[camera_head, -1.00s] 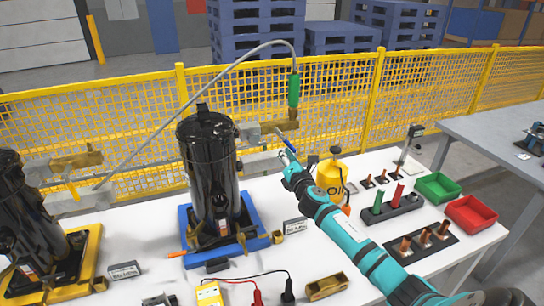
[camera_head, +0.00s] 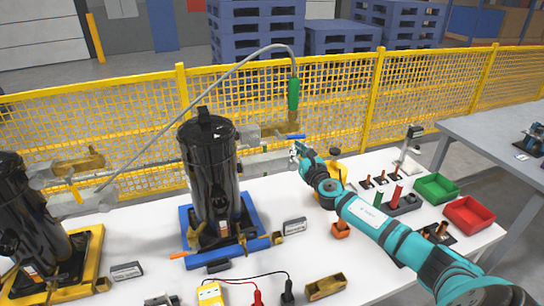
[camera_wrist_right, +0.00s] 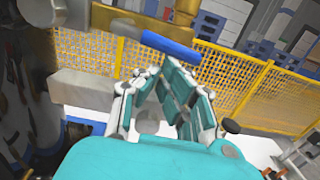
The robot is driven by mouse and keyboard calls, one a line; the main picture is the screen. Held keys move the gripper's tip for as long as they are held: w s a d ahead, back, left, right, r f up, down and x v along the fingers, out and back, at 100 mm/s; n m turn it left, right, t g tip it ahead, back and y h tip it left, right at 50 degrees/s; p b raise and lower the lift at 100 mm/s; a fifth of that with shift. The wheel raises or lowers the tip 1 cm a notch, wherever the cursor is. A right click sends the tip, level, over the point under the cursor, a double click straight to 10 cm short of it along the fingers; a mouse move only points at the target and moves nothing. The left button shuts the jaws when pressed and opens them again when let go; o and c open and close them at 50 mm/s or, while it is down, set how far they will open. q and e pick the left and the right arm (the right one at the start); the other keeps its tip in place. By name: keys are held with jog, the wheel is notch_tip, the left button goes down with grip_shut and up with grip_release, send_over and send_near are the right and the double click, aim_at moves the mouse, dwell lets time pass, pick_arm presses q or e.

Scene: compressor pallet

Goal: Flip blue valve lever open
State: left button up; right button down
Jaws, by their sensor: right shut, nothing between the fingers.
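The blue valve lever (camera_head: 292,136) sticks out level to the right from the brass valve (camera_head: 268,134) beside the top of the black compressor (camera_head: 210,175). In the right wrist view the blue lever (camera_wrist_right: 172,46) lies across the picture, just beyond the fingertips. My right gripper (camera_head: 295,150) is just below the lever in the head view. Its teal and white fingers meet at the tips in the right wrist view (camera_wrist_right: 163,70), with nothing between them. I cannot tell whether they touch the lever. My left gripper is not in view.
A green-handled hose (camera_head: 293,92) hangs above the lever. A yellow bottle (camera_head: 337,170) stands behind my right arm. Green (camera_head: 437,188) and red (camera_head: 470,214) bins stand at the right of the white table. A yellow mesh fence (camera_head: 420,95) runs behind.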

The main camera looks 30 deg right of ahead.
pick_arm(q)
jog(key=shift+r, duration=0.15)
pick_arm(e)
jog(key=shift+d+r+n, duration=0.15)
jog(key=shift+r+n, duration=0.1)
jog(key=shift+n, duration=0.25)
jog(key=shift+f, duration=0.1)
notch_tip(320, 180, down, 4)
jog(key=f+b, duration=0.1)
jog(key=b, duration=0.4)
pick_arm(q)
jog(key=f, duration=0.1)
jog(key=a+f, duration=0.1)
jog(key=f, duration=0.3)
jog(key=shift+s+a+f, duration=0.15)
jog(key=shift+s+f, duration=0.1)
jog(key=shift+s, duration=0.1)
pick_arm(e)
jog(key=v, duration=1.1)
jog(key=shift+r, duration=0.65)
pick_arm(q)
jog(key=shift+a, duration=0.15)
pick_arm(e)
jog(key=shift+w, duration=0.1)
jog(key=shift+f, duration=0.1)
